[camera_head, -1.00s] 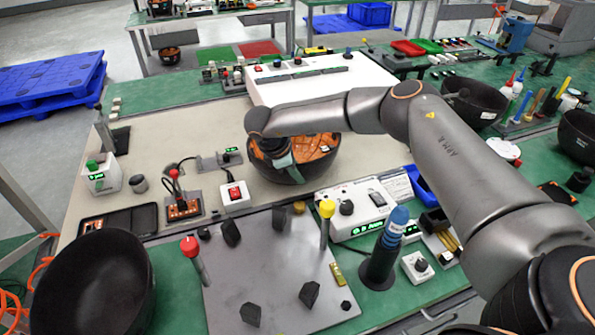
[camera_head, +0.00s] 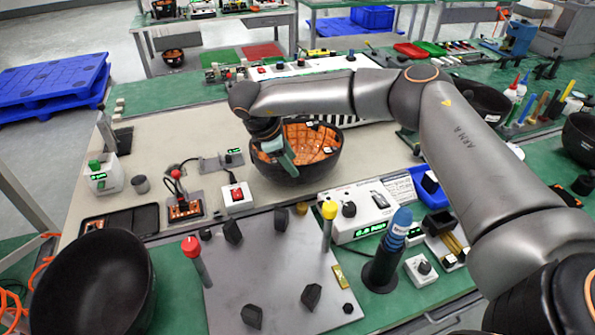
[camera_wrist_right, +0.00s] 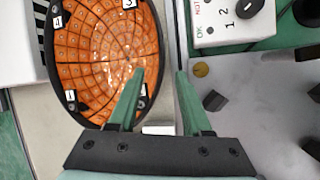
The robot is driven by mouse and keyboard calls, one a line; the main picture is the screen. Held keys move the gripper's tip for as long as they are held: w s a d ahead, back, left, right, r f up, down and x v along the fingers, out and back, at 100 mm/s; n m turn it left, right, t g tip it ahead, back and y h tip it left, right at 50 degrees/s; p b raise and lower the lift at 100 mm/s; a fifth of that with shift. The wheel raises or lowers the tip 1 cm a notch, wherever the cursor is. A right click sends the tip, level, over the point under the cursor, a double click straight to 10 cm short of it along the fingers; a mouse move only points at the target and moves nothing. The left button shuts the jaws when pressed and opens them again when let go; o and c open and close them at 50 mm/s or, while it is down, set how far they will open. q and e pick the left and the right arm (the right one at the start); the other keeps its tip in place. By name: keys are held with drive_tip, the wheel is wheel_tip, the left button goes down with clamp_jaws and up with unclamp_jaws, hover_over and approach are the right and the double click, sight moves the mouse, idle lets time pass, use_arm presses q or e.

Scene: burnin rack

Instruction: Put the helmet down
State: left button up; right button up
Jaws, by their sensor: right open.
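The helmet (camera_head: 325,163) is a black shell lying open side up on the beige work surface, with an orange padded grid inside. My right gripper (camera_head: 287,165) is at its near left rim, tilted, with green fingers. In the right wrist view, the helmet (camera_wrist_right: 100,50) fills the upper left. The fingers of my right gripper (camera_wrist_right: 159,75) are spread apart, one over the orange interior and one outside the rim, with the rim between them. I cannot tell whether either finger touches it. My left gripper is not in view.
A white console with a green display (camera_head: 362,219) stands close in front of the helmet. A grey plate (camera_head: 270,270) with dark blocks and capped posts lies in front. An empty black bowl (camera_head: 95,280) stands at front left.

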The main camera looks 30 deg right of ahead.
drive_tip(key=shift+v, duration=2.65)
